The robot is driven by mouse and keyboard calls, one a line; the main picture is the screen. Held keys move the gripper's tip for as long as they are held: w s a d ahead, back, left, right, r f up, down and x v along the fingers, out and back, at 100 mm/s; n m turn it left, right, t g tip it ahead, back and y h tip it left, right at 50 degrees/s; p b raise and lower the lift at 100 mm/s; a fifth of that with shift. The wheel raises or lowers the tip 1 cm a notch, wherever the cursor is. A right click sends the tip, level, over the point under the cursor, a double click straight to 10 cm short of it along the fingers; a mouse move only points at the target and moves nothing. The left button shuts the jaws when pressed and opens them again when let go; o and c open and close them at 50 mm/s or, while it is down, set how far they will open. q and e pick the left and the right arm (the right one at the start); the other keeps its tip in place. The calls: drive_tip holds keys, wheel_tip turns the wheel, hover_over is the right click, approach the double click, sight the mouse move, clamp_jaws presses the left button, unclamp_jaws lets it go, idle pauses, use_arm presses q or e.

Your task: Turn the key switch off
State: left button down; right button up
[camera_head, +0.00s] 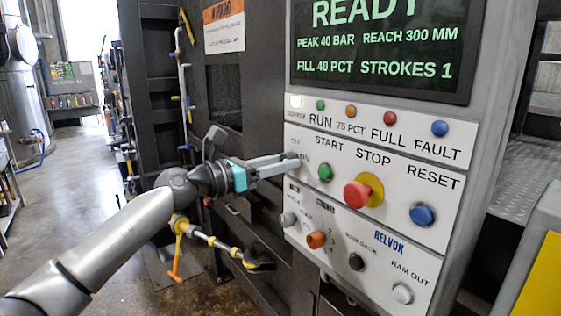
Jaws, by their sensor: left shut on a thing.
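The key switch (291,156) is at the upper left of the white control panel (400,160), beside small OFF and ON labels. My left gripper (287,165) reaches in from the left and is shut on the key switch. Its fingers cover most of the switch, so the way the key points is hidden. My right gripper is not in view.
To the right are a green START button (325,172), a red STOP mushroom button (357,195) and a blue RESET button (423,214). Knobs sit below, including an orange one (316,239). The screen (385,45) above reads READY.

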use_arm(q)
drive_tip(key=shift+r+n+p, duration=0.1)
drive_tip(key=shift+n+p, duration=5.4)
drive_tip(key=shift+n, duration=0.3)
drive_tip(key=shift+c, duration=2.2)
unclamp_jaws()
drive_tip(key=shift+s, duration=0.1)
drive_tip(key=b+v, duration=0.3)
drive_tip(key=v, duration=1.2)
